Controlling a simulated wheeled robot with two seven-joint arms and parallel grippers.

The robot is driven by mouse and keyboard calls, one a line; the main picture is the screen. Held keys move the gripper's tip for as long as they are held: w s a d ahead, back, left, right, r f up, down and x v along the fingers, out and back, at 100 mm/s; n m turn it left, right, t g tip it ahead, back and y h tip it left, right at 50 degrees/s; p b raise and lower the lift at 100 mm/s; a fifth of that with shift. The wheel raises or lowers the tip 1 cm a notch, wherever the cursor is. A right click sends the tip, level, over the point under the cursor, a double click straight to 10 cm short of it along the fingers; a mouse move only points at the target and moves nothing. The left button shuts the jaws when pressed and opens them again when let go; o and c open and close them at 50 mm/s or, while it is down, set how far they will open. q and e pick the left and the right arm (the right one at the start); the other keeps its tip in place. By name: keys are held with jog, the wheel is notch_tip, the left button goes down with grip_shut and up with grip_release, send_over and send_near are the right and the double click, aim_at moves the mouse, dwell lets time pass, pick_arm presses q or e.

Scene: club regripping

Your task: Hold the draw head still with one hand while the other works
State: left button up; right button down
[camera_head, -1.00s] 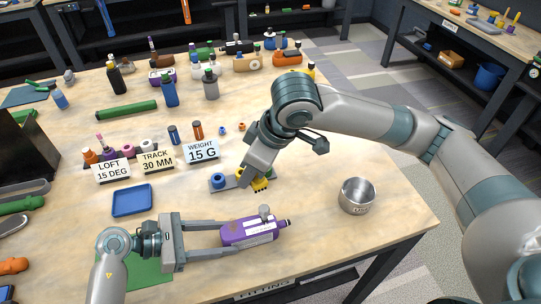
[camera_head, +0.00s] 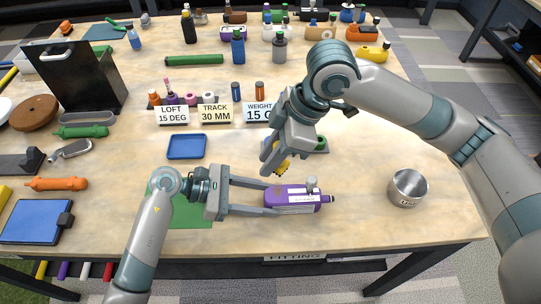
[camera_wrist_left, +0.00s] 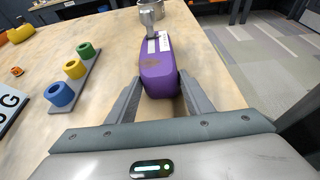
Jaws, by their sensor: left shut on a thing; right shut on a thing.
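The purple draw head (camera_head: 300,199) lies near the front of the table, with a white label and a grey post on it. My left gripper (camera_head: 272,197) is shut on its left end. The wrist view shows the purple body (camera_wrist_left: 156,72) between the two fingers. My right gripper (camera_head: 272,156) is above and behind the draw head, apart from it. It is shut on a small yellow piece (camera_head: 282,168), mostly hidden by the fingers. A grey rack (camera_wrist_left: 78,82) stands beside the draw head, with blue (camera_wrist_left: 59,94), yellow (camera_wrist_left: 75,69) and green (camera_wrist_left: 86,51) rings.
A metal cup (camera_head: 407,188) stands to the right. Behind are signs for loft (camera_head: 172,115), track (camera_head: 216,113) and weight (camera_head: 259,112), the last partly covered by my right gripper. A blue tray (camera_head: 186,146) and green mat (camera_head: 190,213) lie left. The table between draw head and cup is clear.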

jog(key=shift+f, duration=0.2)
send_near(270, 195)
jog(key=shift+w+a+f, duration=0.2)
jog(key=shift+a+f, duration=0.45)
jog(key=shift+f, duration=0.05)
jog(key=shift+w+a+f, duration=0.25)
jog(key=shift+a+f, duration=0.45)
jog(key=shift+f, duration=0.05)
jog(key=shift+w+a+f, duration=0.2)
jog(key=shift+a+f, duration=0.45)
jog(key=shift+f, duration=0.05)
jog(key=shift+f, duration=0.35)
jog(key=shift+w, duration=0.1)
jog(key=shift+w, duration=0.5)
jog(key=shift+s, duration=0.15)
jog(key=shift+s+f, duration=0.2)
jog(key=shift+s, duration=0.95)
jog(key=c, duration=2.5)
grip_release()
jog(key=shift+w, duration=0.1)
jog(key=shift+c, duration=0.2)
